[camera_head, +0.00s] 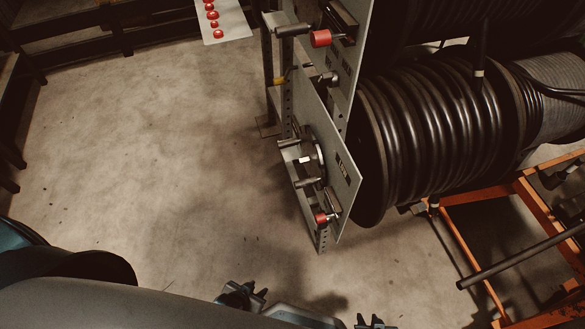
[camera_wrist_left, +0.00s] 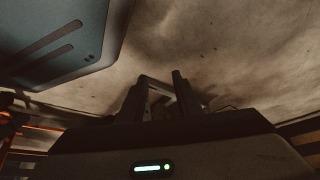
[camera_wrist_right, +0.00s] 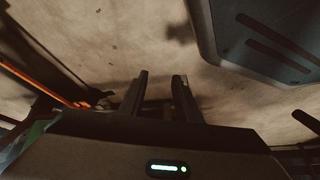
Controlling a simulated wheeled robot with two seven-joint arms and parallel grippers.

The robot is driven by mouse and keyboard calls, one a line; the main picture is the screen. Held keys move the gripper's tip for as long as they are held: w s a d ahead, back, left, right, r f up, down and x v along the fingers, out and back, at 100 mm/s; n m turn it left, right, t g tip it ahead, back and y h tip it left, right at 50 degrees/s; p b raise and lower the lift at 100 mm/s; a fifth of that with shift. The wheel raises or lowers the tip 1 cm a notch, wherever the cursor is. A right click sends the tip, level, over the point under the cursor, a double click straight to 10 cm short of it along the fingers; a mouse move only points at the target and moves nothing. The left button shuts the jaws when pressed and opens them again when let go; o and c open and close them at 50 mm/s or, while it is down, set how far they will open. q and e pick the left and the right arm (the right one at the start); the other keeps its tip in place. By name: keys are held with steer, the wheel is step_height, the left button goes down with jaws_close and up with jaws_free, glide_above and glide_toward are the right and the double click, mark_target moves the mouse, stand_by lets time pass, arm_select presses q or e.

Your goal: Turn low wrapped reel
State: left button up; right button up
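The low reel (camera_head: 430,130) is wound with thick black hose and sits in a rack at the right of the head view. A grey end panel (camera_head: 345,180) stands at its left side. This panel bears a round hub with a crank-like handle (camera_head: 308,160) and a red knob (camera_head: 321,218) lower down. My left gripper (camera_head: 245,293) is at the bottom of the head view, open and empty, well short of the panel. My right gripper (camera_head: 372,322) is partly cut off by the bottom edge. Its fingers stand apart and empty in the right wrist view (camera_wrist_right: 160,85).
A second panel with a red knob (camera_head: 320,38) and another black reel are above. A reel of grey cable (camera_head: 553,95) is at the right. An orange frame with a dark bar (camera_head: 515,258) stands at lower right. The concrete floor (camera_head: 150,150) at left is clear.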

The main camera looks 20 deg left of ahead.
steer(key=shift+s+a+f, duration=0.1)
steer(key=shift+f, duration=0.05)
arm_select(q)
steer(key=shift+s+d, duration=0.15)
steer(key=shift+s, duration=0.05)
arm_select(e)
steer(key=shift+s, duration=0.15)
